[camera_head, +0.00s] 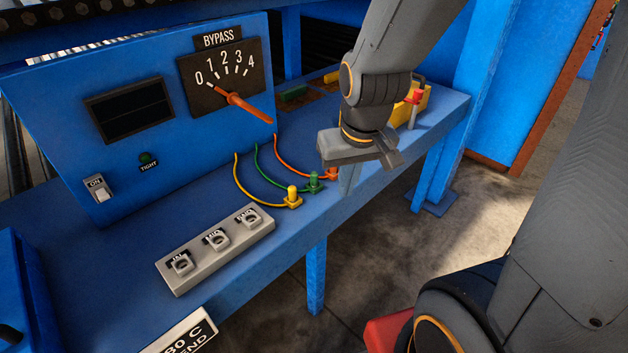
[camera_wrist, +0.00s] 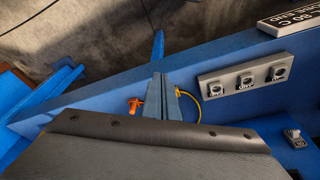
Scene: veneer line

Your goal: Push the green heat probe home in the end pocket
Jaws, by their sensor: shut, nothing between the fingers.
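The green heat probe (camera_head: 314,184) stands on the bench with its green cable running back to the blue cabinet. It is between the yellow probe (camera_head: 293,198) and the orange probe (camera_head: 332,174). The grey pocket block (camera_head: 216,248) lies to its left, with three labelled pockets that look empty; the labels are too small to read surely. My gripper (camera_head: 346,180) is shut and empty, pointing down just right of the green probe. In the wrist view its fingers (camera_wrist: 165,98) stand between the orange probe (camera_wrist: 134,104) and the yellow probe; the green probe is hidden there.
The blue cabinet (camera_head: 60,110) behind carries a BYPASS dial (camera_head: 217,78), a dark display and an ON switch (camera_head: 98,188). A sign (camera_head: 185,334) ending in "80 C" and "END" sits at the front edge. A yellow object (camera_head: 412,104) with a red-topped handle stands at right.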

